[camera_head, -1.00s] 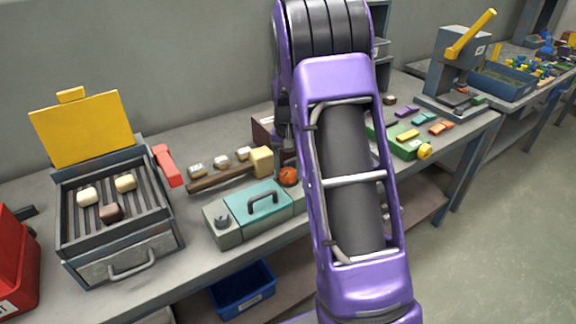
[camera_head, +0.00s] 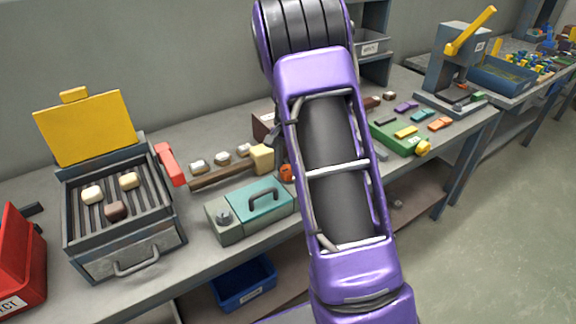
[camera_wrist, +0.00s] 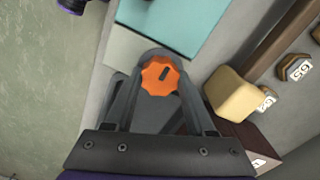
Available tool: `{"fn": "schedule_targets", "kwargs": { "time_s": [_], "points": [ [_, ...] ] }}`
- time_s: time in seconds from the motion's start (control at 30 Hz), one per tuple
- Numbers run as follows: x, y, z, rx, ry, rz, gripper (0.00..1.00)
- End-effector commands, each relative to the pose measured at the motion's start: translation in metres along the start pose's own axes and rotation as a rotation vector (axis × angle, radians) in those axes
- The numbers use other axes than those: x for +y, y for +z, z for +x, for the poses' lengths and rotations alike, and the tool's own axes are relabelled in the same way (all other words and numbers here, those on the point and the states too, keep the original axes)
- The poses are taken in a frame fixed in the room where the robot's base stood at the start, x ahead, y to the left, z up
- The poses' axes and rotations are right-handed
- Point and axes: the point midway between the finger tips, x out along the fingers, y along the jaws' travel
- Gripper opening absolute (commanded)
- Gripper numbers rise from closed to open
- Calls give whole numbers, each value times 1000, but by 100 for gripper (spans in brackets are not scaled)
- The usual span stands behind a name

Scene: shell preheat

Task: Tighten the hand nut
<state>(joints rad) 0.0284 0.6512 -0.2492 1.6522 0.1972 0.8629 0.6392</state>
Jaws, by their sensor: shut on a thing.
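The orange hand nut (camera_wrist: 161,75), a lobed knob with a dark slot mark, sits between my fingertips in the wrist view. My gripper (camera_wrist: 158,78) is shut on it, with one finger on each side. In the head view only a bit of the orange hand nut (camera_head: 286,172) shows beside my purple arm, at the right end of the teal-lidded box. My gripper is mostly hidden behind the arm there. What lies under the nut cannot be seen clearly.
The teal-lidded box (camera_head: 256,200) stands left of the nut. A mallet (camera_head: 262,159) with a pale head lies behind it. A grill box (camera_head: 123,236) with its yellow lid raised is at left.

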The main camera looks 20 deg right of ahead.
Motion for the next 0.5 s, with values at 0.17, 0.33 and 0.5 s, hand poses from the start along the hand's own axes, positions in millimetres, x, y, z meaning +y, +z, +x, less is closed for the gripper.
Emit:
{"fn": "schedule_targets", "kwargs": {
  "time_s": [0.17, 0.33, 0.5],
  "points": [
    [0, 0, 0, 1, -2, 8, 0],
    [0, 0, 0, 0, -2, 8, 0],
    [0, 0, 0, 0, -2, 7, 80]
  ]
}}
